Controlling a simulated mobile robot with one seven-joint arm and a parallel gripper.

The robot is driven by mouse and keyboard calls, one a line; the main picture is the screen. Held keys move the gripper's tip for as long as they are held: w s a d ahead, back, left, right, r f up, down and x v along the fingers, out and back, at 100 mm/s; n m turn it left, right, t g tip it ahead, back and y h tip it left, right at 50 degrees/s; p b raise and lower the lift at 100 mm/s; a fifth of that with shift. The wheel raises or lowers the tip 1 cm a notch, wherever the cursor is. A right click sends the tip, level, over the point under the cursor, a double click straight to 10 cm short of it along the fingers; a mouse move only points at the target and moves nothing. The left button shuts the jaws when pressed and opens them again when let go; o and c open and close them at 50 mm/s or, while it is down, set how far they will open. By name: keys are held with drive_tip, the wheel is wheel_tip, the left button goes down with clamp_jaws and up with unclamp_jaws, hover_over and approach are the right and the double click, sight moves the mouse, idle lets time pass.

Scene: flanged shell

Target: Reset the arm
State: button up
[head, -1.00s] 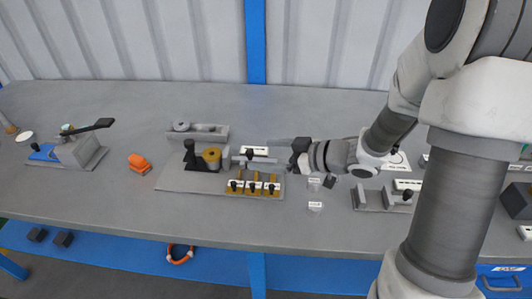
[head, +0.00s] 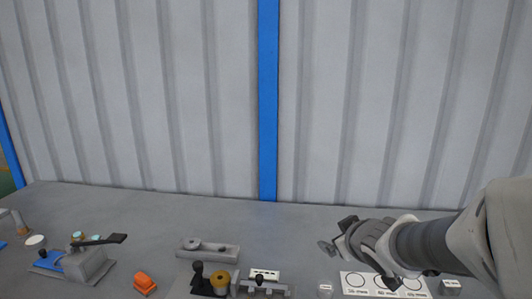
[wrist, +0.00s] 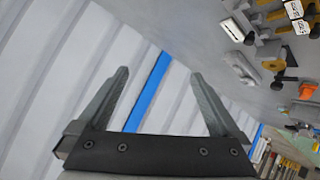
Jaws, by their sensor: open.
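My gripper (head: 329,247) is at the right of the head view, raised above the back part of the grey bench (head: 300,218). In the wrist view my gripper (wrist: 162,98) shows two grey fingers spread apart with nothing between them. Behind the fingers are the pale corrugated wall and a blue post. My arm runs from the gripper to the right edge of the head view. The gripper is apart from the fixtures on the bench.
A grey fixture with a yellow ring (head: 219,281) stands left of my gripper. A white sheet with circles (head: 356,282) lies below it. An orange block (head: 144,283) and a lever device (head: 85,262) are farther left. The wall (head: 180,100) rises behind the bench.

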drive_tip(key=s+a+r+m+g+p, duration=0.1)
drive_tip(key=s+r+m+g, duration=0.1)
drive_tip(key=s, duration=0.9)
drive_tip(key=s+a+r+m+g+p, duration=0.1)
drive_tip(key=s+r+m+g, duration=0.2)
drive_tip(key=s, duration=0.8)
drive_tip(key=shift+s+a+m+g, duration=0.15)
drive_tip(key=shift+s+m+g, duration=0.05)
drive_tip(key=shift+m+g, duration=0.1)
